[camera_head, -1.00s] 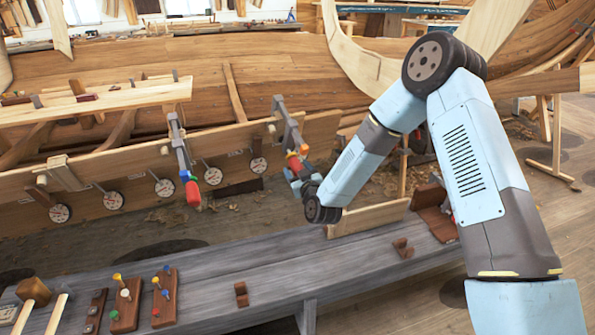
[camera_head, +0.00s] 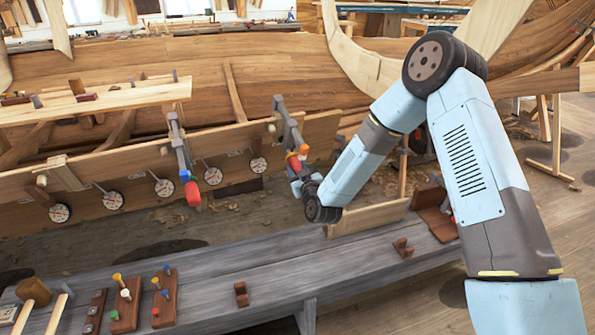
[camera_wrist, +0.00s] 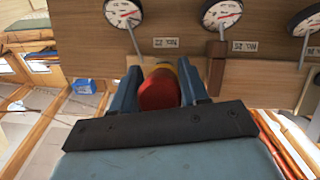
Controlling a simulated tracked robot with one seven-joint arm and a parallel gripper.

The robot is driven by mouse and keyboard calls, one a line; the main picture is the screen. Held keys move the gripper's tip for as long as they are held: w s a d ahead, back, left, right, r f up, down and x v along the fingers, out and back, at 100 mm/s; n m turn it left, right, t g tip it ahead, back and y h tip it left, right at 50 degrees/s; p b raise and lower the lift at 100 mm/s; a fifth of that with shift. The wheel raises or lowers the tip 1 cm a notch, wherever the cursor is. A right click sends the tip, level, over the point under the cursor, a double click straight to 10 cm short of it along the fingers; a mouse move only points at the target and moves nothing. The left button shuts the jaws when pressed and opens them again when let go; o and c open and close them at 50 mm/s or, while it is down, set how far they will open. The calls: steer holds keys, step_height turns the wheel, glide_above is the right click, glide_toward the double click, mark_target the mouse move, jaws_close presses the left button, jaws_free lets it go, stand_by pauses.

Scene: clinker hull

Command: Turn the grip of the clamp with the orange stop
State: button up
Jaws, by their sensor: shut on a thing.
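My gripper (camera_head: 299,177) is at that grip, partly hidden by my wrist. In the wrist view my gripper (camera_wrist: 160,92) has its two fingers shut on the red grip (camera_wrist: 160,92), one on each side. A yellow-orange part (camera_wrist: 184,78) shows just behind the grip. A second clamp (camera_head: 178,140) with a red grip and a blue part hangs further left.
Several round dials (camera_head: 213,174) line the plank (camera_head: 135,195). A grey bench (camera_head: 215,285) in front carries a mallet (camera_head: 33,291), peg boards (camera_head: 125,313) and small wooden blocks (camera_head: 241,294). The floor between bench and plank has shavings.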

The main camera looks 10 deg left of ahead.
steer(key=shift+m+g+y, duration=1.1)
steer(key=shift+m+y, duration=0.3)
steer(key=shift+m, duration=0.1)
steer(key=o, duration=1)
steer(key=shift+s+a, duration=0.1)
steer(key=shift+c, duration=0.2)
steer(key=v, duration=1.3)
steer(key=shift+s+d, duration=0.2)
steer(key=shift+d, duration=0.15)
steer(key=shift+f, duration=0.1)
